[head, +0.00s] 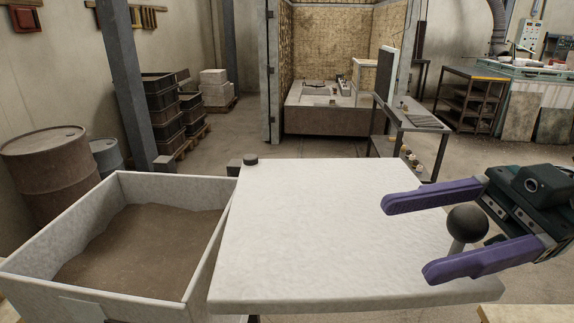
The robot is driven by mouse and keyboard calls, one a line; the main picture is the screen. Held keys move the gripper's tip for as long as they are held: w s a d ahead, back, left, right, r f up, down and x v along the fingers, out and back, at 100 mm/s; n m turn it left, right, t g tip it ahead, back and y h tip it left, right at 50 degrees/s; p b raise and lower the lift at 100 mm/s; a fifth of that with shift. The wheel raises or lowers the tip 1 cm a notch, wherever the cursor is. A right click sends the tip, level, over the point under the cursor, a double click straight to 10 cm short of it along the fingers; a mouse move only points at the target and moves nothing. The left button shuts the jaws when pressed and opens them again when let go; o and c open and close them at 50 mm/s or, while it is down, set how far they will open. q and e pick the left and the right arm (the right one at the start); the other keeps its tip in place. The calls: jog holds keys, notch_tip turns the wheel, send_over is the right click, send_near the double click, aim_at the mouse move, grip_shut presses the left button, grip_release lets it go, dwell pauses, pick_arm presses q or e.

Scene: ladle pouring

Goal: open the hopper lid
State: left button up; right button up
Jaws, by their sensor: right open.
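The hopper lid (335,230) appears to be the broad pale slab in the middle of the head view. It lies about level, and what is under it is hidden. A dark round knob (467,223) on a short pale stem stands at its right edge. My right gripper (406,240) comes in from the right with its purple fingers open. One finger is on the far side of the knob and one on the near side, with the knob between them and visible gaps to both. My left gripper is not in view.
A pale open bin (113,186) of brown sand stands directly left of the lid. A small dark round piece (250,160) sits at the lid's far left corner. A grey metal table (412,115) stands behind. The lid's top is clear.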

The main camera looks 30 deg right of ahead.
jog(key=b+v, duration=0.2)
jog(key=v, duration=0.8)
dwell(0.4)
